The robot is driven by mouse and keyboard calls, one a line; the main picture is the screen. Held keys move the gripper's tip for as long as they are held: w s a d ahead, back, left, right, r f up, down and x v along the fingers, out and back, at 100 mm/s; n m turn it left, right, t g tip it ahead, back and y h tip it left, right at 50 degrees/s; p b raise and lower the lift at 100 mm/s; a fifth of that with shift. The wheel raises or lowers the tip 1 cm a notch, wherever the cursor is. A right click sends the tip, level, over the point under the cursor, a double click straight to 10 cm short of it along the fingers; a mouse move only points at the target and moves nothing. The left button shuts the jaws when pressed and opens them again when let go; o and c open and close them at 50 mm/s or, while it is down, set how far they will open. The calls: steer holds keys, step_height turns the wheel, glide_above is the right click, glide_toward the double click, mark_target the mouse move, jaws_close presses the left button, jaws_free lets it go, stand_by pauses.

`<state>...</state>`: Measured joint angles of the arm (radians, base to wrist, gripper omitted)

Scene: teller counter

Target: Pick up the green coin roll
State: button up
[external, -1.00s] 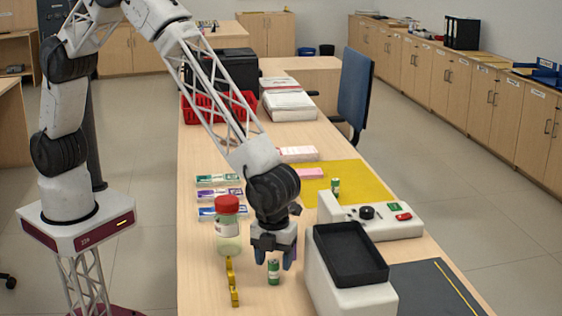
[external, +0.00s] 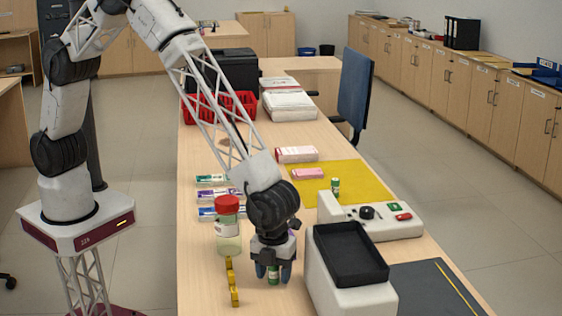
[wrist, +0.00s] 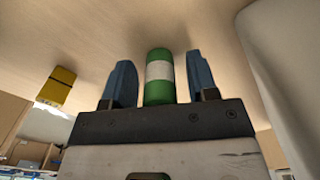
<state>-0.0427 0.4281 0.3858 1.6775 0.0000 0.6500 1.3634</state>
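A green coin roll (external: 273,274) with a white band stands upright on the counter near its front end. My gripper (external: 273,271) is open, points down and is low around the roll. A second green coin roll (external: 335,187) stands farther back on the yellow mat (external: 358,182).
A white machine with a black tray (external: 347,256) stands close on the right. A white device (external: 380,222) is behind it.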

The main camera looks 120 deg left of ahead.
jaws_close()
steer(key=shift+r, duration=0.15)
steer(key=shift+r, duration=4.9)
